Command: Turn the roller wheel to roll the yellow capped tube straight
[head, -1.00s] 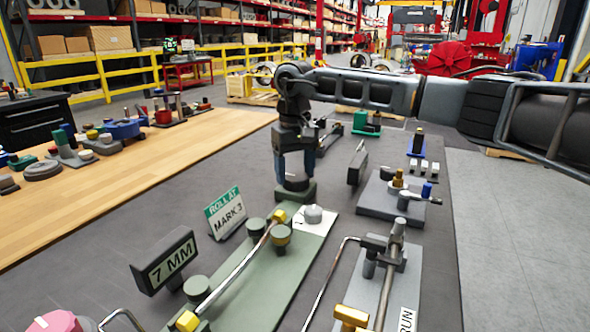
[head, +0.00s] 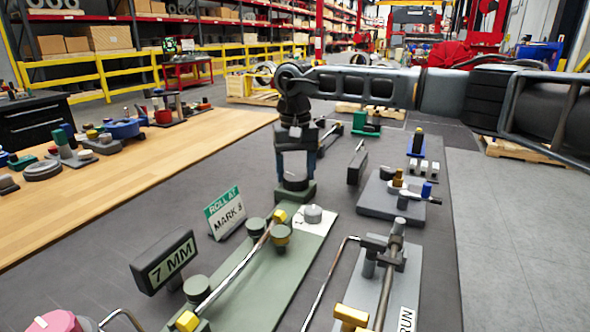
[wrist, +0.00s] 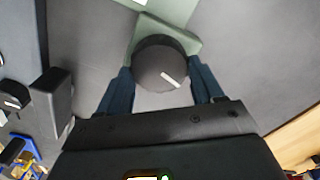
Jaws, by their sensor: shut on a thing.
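The roller wheel is a dark round knob (head: 295,182) on a green block at the far end of the green roller base (head: 258,290). My gripper (head: 296,170) points down over it and is shut on its sides. In the wrist view the knob (wrist: 158,62) sits between my blue fingers (wrist: 160,84), and its white mark slants toward lower right. The silver tube with yellow caps (head: 232,271) lies slantwise along the base among green rollers. The tube is apart from my gripper.
A "ROLL AT MARK" card (head: 226,215), its number unclear, and a "7 MM" sign (head: 164,262) stand left of the base. A grey fixture with a rod (head: 385,285) stands at right. A dark upright plate (head: 357,167) is just right of my gripper.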

